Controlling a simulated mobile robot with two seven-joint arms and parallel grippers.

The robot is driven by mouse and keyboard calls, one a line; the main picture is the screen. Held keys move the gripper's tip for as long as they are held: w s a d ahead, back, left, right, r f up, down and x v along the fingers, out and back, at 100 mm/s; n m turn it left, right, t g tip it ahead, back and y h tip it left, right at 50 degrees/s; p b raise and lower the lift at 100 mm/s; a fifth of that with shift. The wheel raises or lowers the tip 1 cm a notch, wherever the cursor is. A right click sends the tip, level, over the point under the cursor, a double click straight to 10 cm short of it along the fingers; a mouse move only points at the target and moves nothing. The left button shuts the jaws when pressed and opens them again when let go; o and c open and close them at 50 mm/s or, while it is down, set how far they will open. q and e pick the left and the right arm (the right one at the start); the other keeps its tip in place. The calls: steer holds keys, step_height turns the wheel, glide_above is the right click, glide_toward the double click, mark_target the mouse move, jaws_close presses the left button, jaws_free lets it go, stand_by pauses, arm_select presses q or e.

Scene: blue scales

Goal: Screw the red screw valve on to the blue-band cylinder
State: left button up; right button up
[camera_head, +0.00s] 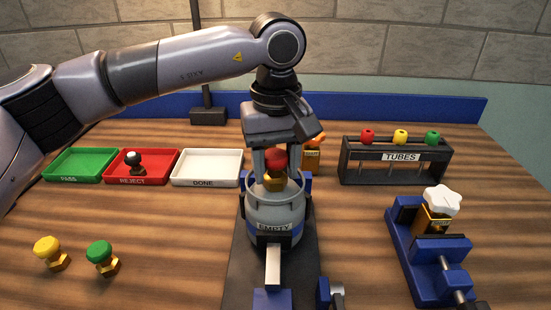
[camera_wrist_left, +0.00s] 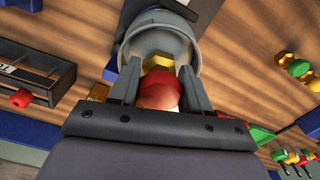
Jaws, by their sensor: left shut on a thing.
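The red screw valve (camera_head: 275,158), with a brass hex base, is upright between the fingers of my left gripper (camera_head: 276,172), which is shut on it. It also shows in the left wrist view (camera_wrist_left: 160,90), between both fingers. The blue-band cylinder (camera_head: 260,220) is grey, has a label reading EMPTY and stands upright in a clamp on a dark base. The valve is at the cylinder's open top collar; its lower end is hidden, so I cannot tell whether it touches or is threaded. The collar (camera_wrist_left: 182,38) shows around the brass part in the wrist view. My right gripper is not in view.
A TUBES rack (camera_head: 398,178) stands back right. A blue vise (camera_head: 428,262) holds a white-topped brass piece front right.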

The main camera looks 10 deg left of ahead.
arm_select(q)
steer(key=m, duration=0.4)
steer(key=shift+r, duration=0.1)
steer(key=m+p, duration=0.1)
steer(key=m, duration=0.4)
steer(key=shift+d, duration=0.1)
steer(key=o, duration=0.9)
steer(key=shift+c, duration=0.2)
steer(key=o, duration=0.4)
steer(key=shift+w+d, duration=0.1)
steer(key=shift+w, duration=0.05)
steer(key=shift+c, duration=0.2)
